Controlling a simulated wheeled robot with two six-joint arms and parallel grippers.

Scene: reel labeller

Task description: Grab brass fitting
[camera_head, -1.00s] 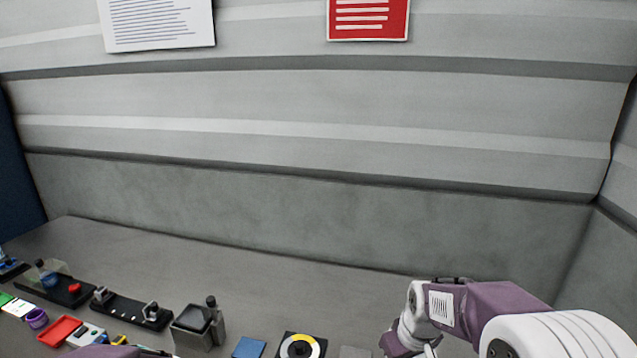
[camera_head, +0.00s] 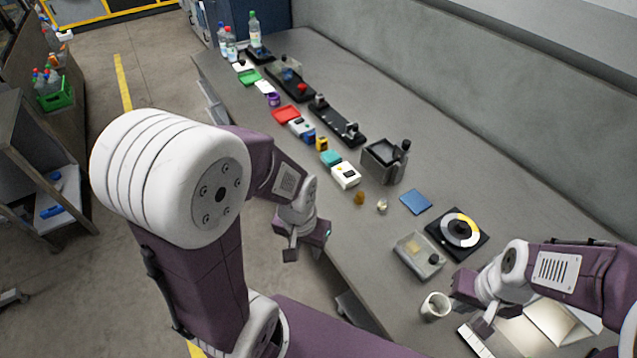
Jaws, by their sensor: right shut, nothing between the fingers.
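A small brownish-gold piece, which looks like the brass fitting (camera_head: 359,198), stands on the grey bench near its front edge in the head view. A small pale piece (camera_head: 382,206) is just to its right. My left gripper (camera_head: 302,250) hangs beyond the bench's front edge, over the floor, below and left of the fitting and apart from it. Its finger gap is not clear. My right gripper (camera_head: 474,312) is shut and empty, low at the right beside a white mug (camera_head: 436,305), well away from the fitting.
A white box (camera_head: 345,175) and a dark metal holder (camera_head: 382,165) stand behind the fitting. A blue pad (camera_head: 415,202), a clear-topped box (camera_head: 418,254) and a round dial on a black plate (camera_head: 461,231) lie to its right. Several coloured items line the far bench.

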